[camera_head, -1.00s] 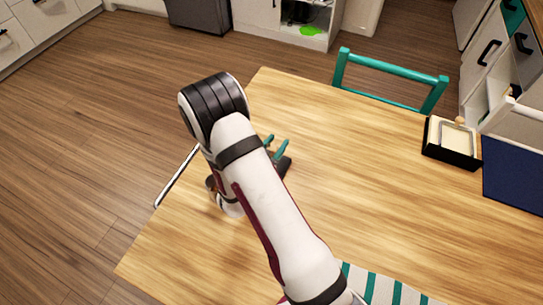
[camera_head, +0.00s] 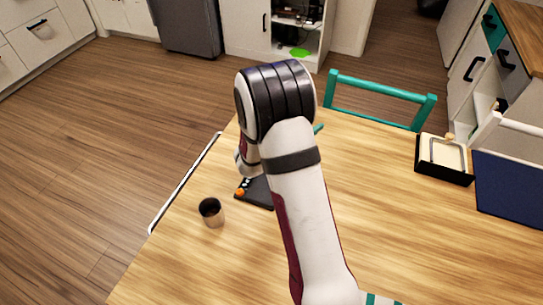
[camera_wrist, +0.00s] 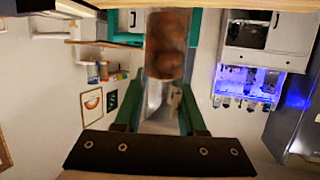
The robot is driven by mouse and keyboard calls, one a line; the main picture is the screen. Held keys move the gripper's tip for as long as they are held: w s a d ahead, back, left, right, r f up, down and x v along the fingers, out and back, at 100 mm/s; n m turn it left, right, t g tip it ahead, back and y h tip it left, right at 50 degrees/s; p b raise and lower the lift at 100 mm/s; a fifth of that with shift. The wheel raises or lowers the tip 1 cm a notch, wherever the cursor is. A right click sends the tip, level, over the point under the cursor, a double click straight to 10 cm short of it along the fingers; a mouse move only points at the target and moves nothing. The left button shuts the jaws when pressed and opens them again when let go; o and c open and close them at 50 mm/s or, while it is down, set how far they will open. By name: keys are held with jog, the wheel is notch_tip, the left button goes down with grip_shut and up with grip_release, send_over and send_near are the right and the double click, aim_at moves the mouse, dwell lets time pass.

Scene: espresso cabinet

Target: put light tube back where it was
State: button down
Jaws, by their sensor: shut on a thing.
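My gripper (camera_wrist: 161,95) shows in the wrist view as two green fingers in front of a dark palm. It is shut on an upright tube (camera_wrist: 168,45) with a brown upper part and a pale, see-through lower part. I take this to be the light tube. In the head view my arm hides most of the gripper and the tube. Only a green tip (camera_head: 318,128) shows at the right of the wrist.
A small dark-mouthed cup (camera_head: 211,212) stands near the table's left edge, beside a dark board (camera_head: 256,192) with small orange and white bits, partly hidden by my arm. A black tray (camera_head: 444,175) sits at the right. The wooden table (camera_head: 400,240) between is clear.

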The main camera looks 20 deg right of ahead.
jog(key=shift+m+g, duration=0.4)
jog(key=w+a+f, duration=0.1)
jog(key=w+f, duration=0.2)
jog(key=w+a+f, duration=0.2)
jog(key=f, duration=0.2)
jog(key=w+a+f, duration=0.1)
jog(key=w+f, duration=0.2)
jog(key=f, duration=0.1)
jog(key=shift+w+a+f, duration=0.15)
jog(key=shift+w+a, duration=0.15)
jog(key=shift+f, duration=0.15)
jog(key=c, duration=0.5)
grip_release()
